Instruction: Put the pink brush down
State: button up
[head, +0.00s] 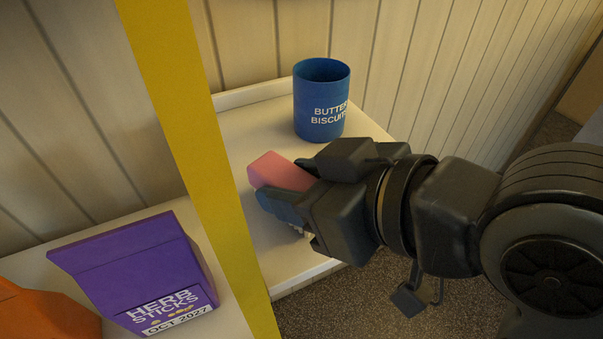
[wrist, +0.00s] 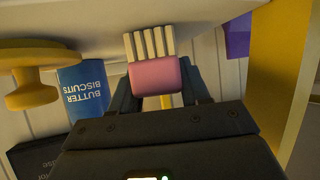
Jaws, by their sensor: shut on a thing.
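The pink brush (head: 279,172) is between the fingers of my gripper (head: 288,184), which is shut on it, over the pale shelf (head: 246,139). In the wrist view the pink block (wrist: 156,76) shows with its pale bristles (wrist: 150,42) pointing toward the shelf surface. That view is upside down, and the gripper's dark fingers (wrist: 160,90) flank the block. I cannot tell whether the bristles touch the shelf. In the head view the gripper hides part of the brush and most of its bristles.
A blue butter biscuits tin (head: 321,100) stands behind the gripper. A yellow post (head: 195,150) rises left of the brush. A purple herb sticks packet (head: 135,265) and an orange thing (head: 40,312) are left of it. The wrist view shows a yellow knobbed thing (wrist: 32,92).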

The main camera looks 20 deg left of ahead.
jog(key=shift+f, duration=0.15)
jog(key=o, duration=1.2)
